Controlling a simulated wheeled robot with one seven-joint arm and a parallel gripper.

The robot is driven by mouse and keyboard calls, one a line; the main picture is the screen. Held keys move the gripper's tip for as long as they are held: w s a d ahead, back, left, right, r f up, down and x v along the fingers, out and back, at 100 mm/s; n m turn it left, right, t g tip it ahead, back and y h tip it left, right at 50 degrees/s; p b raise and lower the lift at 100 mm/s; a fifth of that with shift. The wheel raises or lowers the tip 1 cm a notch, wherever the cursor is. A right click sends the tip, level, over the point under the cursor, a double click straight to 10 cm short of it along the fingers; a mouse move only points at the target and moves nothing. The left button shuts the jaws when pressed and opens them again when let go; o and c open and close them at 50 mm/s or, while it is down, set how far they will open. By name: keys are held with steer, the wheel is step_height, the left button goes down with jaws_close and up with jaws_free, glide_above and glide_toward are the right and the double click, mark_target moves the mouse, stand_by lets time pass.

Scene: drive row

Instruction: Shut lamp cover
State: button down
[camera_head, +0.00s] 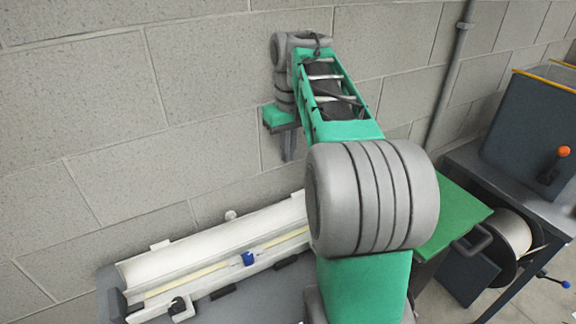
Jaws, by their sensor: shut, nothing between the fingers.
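The long white lamp housing (135,307) lies at the lower left, slanting up to the right. A white panel (205,250), which looks like its cover, stands raised along the back, so the inside shows. A pale yellow strip (190,278) with a blue piece (248,259) on it runs along the inside. My arm hides the right end of the housing. My gripper (288,157) points down in front of the wall, above and apart from the lamp. Its fingers are together and hold nothing.
A grey block wall (180,100) closes off the back. A grey bench (222,309) carries the lamp. At right are a green panel (455,215), a cable spool (512,232), and a dark box (535,115) with an orange-knobbed lever (563,152).

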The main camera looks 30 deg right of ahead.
steer(key=s+f, duration=0.1)
steer(key=f, duration=0.1)
steer(key=s+f, duration=0.1)
steer(key=f, duration=0.2)
steer(key=s+f, duration=0.1)
steer(key=f, duration=0.1)
steer(key=shift+s+f, duration=0.1)
steer(key=shift+f, duration=0.2)
steer(key=shift+a, duration=0.15)
steer(key=shift+b, duration=0.35)
